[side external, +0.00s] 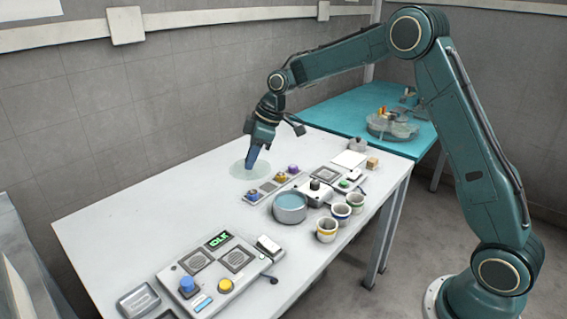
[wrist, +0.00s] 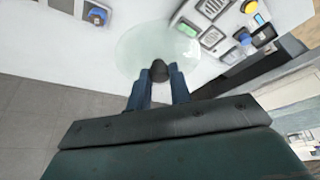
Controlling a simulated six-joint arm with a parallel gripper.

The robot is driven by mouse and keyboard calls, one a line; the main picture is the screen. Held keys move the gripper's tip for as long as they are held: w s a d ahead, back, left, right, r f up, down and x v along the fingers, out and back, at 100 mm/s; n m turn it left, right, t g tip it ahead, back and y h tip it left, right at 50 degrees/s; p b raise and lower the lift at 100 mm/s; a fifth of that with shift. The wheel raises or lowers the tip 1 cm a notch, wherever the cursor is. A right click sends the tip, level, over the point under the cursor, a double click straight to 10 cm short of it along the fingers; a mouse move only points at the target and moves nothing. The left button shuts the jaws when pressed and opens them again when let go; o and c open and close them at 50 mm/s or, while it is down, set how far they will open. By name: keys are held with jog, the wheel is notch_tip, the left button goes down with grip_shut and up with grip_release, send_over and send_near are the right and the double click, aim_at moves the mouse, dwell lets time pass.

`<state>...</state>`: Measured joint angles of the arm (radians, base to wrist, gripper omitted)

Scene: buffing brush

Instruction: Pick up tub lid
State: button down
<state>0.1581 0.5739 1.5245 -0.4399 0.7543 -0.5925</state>
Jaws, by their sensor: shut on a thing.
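The tub lid is a pale, see-through green disc (side external: 238,170) near the back of the white table. It also shows in the wrist view (wrist: 138,45), with a dark knob (wrist: 158,70) at its near side. My gripper (side external: 251,168) points down at the lid. In the wrist view its two blue fingers (wrist: 158,78) are shut on the knob. I cannot tell whether the lid touches the table. The round grey tub (side external: 290,212) with a blue inside stands to the right of the lid.
Small control panels with knobs (side external: 270,187) lie close to the lid. A larger console (side external: 215,270) lies at the near end. The white table (side external: 130,215) is clear to the left of the lid.

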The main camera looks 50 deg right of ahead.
jog(key=shift+r, duration=0.35)
jog(key=shift+d, duration=0.1)
dwell(0.3)
jog(key=s+d+f, duration=0.4)
jog(key=d+f, duration=0.3)
jog(key=d, duration=0.4)
jog(key=shift+d+f, duration=0.2)
jog(key=shift+f, duration=0.05)
jog(key=shift+f, duration=0.25)
jog(key=shift+f, duration=2.95)
jog(key=shift+f, duration=0.15)
